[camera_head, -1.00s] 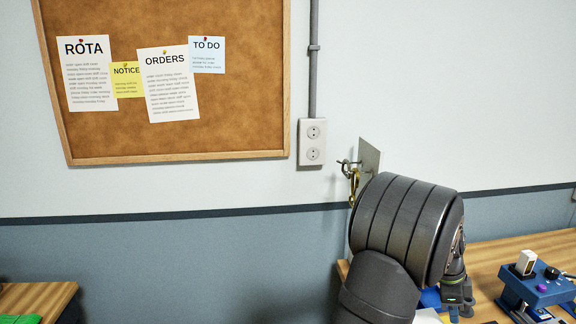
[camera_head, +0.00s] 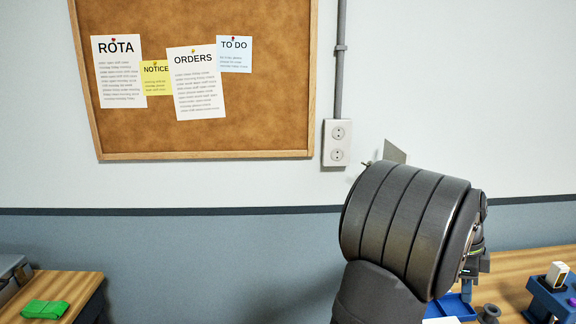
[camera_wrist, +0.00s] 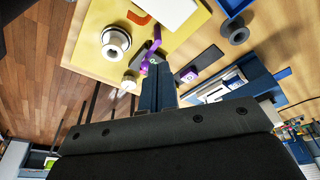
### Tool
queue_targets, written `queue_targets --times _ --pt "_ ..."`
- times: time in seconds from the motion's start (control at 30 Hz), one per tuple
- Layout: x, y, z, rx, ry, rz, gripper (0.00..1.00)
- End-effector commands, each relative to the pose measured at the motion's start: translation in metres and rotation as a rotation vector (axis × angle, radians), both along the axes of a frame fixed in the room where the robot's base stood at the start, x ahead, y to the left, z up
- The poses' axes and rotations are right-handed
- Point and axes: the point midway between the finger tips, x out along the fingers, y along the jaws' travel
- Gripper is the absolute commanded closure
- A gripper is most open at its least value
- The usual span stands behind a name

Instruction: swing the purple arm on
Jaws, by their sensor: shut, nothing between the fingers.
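The purple arm (camera_wrist: 151,46) shows in the wrist view as a narrow, bent purple piece on a yellow panel, just beyond my fingertips. My gripper (camera_wrist: 158,68) is shut with nothing between its blue fingers. Its tips are close to the lower end of the purple arm; I cannot tell whether they touch. In the head view my gripper (camera_head: 467,290) points down above the right bench, and my own arm hides the panel and the purple arm there.
A dark plate with a purple block (camera_wrist: 187,75) lies to the right. A grey spool (camera_wrist: 236,32) and a blue device (camera_head: 555,292) stand on the bench. A green cloth (camera_head: 46,309) lies on the left bench.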

Motion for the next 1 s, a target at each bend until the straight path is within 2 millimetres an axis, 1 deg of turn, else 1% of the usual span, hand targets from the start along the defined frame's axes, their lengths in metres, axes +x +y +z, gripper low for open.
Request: queue_targets --times 0.17,0.2,0.27,0.4,0.43,0.57,0.67,0.77,1.0 --pt "0.000 0.000 0.000 0.001 -0.001 0.000 1.00" --pt "0.000 0.000 0.000 0.001 -0.001 0.000 0.98" --pt "0.000 0.000 0.000 0.001 -0.001 0.000 0.86" --pt "0.000 0.000 0.000 0.000 0.000 0.000 0.59" --pt "0.000 0.000 0.000 0.000 0.000 0.000 0.57" --pt "-0.001 0.000 0.000 0.002 0.001 0.009 0.57" --pt "-0.003 -0.001 0.003 0.010 0.010 0.068 0.57" --pt "-0.009 -0.002 0.008 0.030 0.028 0.192 0.57" --pt "-0.027 -0.006 0.026 0.091 0.095 0.619 0.57"
